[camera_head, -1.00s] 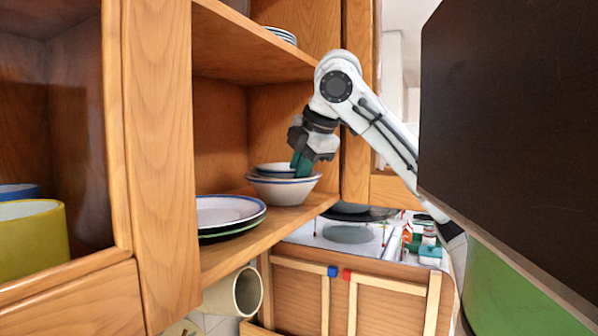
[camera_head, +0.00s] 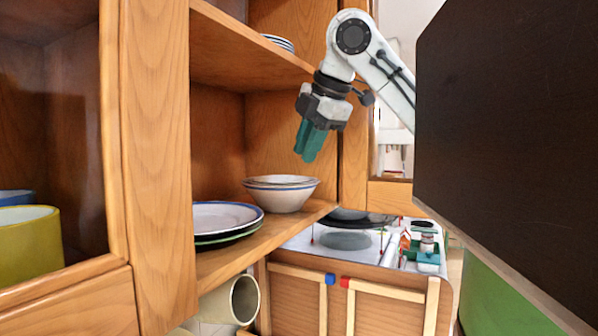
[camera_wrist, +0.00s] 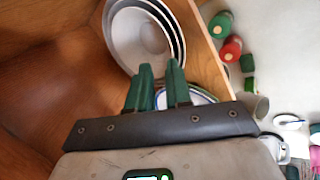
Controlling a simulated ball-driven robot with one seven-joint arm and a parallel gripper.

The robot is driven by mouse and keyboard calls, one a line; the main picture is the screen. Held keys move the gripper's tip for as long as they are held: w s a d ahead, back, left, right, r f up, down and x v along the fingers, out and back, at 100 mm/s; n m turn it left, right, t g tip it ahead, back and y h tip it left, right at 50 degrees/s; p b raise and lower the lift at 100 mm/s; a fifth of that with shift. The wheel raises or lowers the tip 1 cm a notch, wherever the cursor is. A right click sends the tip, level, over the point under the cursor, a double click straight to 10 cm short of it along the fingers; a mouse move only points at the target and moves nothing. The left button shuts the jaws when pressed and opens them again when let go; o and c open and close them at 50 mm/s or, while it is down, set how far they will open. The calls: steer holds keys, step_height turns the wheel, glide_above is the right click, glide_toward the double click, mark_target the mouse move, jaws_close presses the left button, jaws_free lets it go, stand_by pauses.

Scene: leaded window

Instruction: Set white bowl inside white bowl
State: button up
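A white bowl (camera_head: 283,200) with a blue rim stands on the lower cabinet shelf. Another white bowl (camera_head: 281,180) sits nested inside it, with only its upper rim showing. The nested bowls (camera_wrist: 143,38) also show at the top of the wrist view, with several rims one inside another. My gripper (camera_head: 308,158) is above and a little right of the bowls, clear of them, with its green fingers pointing down. In the wrist view the fingers (camera_wrist: 162,72) stand apart with a gap and nothing held between them.
Blue-rimmed plates (camera_head: 226,217) are stacked left of the bowls on the same shelf (camera_head: 245,254). The upper shelf (camera_head: 235,47) is close above, with more dishes (camera_head: 278,41). A dark panel (camera_head: 500,130) fills the right. A yellow-green pot (camera_head: 28,245) is at left.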

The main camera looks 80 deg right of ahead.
steer(key=v, duration=0.5)
steer(key=shift+r, duration=0.1)
steer(key=shift+s+a, duration=0.1)
stand_by(0.6)
